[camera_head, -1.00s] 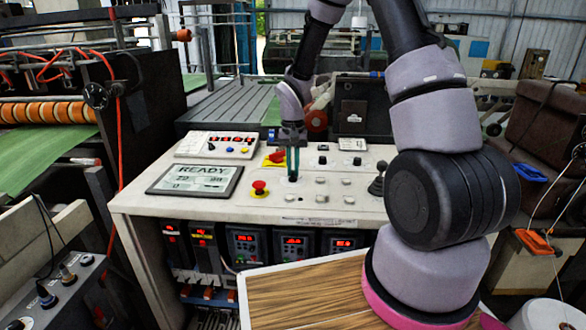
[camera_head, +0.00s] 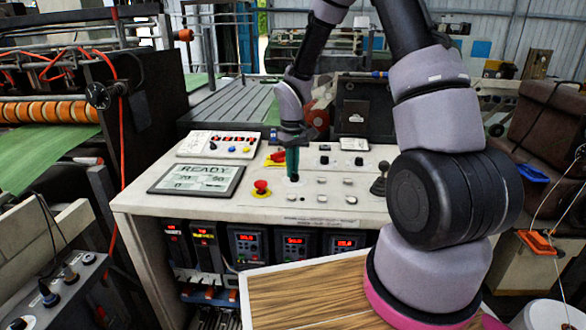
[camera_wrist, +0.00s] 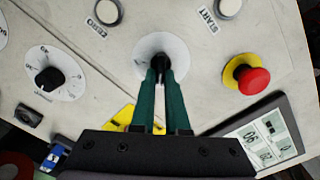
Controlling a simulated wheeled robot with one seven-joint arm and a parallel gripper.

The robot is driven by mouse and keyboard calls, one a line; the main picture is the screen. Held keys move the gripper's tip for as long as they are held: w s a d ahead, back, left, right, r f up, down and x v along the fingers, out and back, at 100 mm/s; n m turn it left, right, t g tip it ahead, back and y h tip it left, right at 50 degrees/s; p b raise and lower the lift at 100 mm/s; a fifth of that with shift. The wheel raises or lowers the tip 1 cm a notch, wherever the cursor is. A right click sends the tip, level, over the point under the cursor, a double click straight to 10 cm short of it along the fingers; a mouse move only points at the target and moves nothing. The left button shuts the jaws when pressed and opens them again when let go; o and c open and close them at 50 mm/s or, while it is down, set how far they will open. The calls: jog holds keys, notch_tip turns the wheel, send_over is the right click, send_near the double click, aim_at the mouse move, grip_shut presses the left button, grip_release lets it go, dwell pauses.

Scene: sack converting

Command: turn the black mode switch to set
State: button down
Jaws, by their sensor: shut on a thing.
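The black mode switch (camera_wrist: 160,60) stands on a round white plate in the wrist view, mostly covered by my fingertips. My gripper (camera_wrist: 161,70) has its two green fingers closed on it from both sides. In the head view my gripper (camera_head: 292,176) points straight down at the console, and the switch is hidden at its tips. The plate's markings are mostly covered, so I cannot read the switch's position.
A red emergency button (camera_wrist: 253,80) on a yellow ring is close to the right of the switch in the wrist view. Another black knob (camera_wrist: 48,78) with a scale is at left. The READY display (camera_head: 197,179) is on the console's left part.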

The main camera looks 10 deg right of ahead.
jog(key=shift+n, duration=0.5)
jog(key=c, duration=0.9)
grip_release()
notch_tip(320, 180, up, 11)
jog(key=shift+f, duration=0.1)
